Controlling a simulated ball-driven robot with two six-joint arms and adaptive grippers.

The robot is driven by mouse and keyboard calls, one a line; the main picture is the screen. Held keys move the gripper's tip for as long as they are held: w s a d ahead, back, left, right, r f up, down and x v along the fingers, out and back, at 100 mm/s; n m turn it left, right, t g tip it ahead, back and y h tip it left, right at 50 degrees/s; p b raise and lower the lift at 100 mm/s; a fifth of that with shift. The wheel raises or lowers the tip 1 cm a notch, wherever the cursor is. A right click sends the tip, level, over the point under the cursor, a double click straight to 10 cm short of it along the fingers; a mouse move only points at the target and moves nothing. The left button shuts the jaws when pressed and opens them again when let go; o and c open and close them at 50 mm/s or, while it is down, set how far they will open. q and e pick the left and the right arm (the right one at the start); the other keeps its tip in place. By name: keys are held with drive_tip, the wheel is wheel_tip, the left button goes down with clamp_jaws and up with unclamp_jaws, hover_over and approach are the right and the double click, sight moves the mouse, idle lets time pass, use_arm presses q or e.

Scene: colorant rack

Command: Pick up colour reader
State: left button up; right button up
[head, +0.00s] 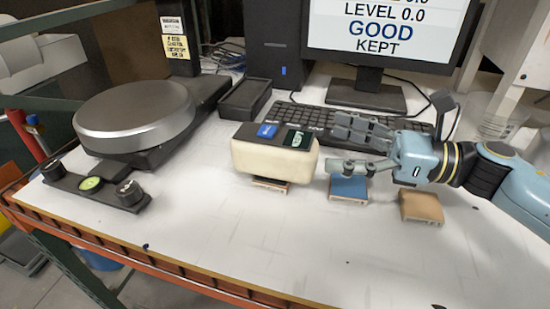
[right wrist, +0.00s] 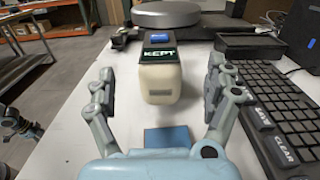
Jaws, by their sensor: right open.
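The colour reader (head: 275,155) is a cream block with a dark top, a blue label and a small green-lit screen. It stands upright over a small reddish-brown tile (head: 270,186) near the table's middle. In the right wrist view the reader (right wrist: 159,80) is straight ahead, its screen showing "KEPT". My right gripper (head: 352,150) is open and empty, to the right of the reader, above a blue tile (head: 348,188). Its fingers (right wrist: 160,88) frame the reader in the wrist view, with a gap before it. A small grey part at the wrist view's left edge may be my left arm; its jaws are unclear.
A keyboard (head: 300,114) and a black tray (head: 246,98) lie behind the reader. A tan tile (head: 421,206) is at right. A round grey device (head: 135,115) stands at left, with a black bar (head: 97,190) before it. A monitor (head: 385,30) is behind. The front table is clear.

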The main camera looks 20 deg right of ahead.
sight(285, 137)
drive_tip(key=x, duration=0.4)
drive_tip(key=shift+r+p, duration=0.2)
drive_tip(key=shift+p, duration=0.2)
drive_tip(key=p+x, duration=0.2)
drive_tip(key=x, duration=0.2)
drive_tip(key=shift+w+r, duration=0.1)
drive_tip(key=shift+w+a, duration=0.25)
drive_tip(key=shift+a, duration=0.25)
drive_tip(key=shift+d+f, duration=0.1)
drive_tip(key=shift+f, duration=0.1)
drive_tip(key=shift+r, duration=0.1)
drive_tip(key=c, duration=1.7)
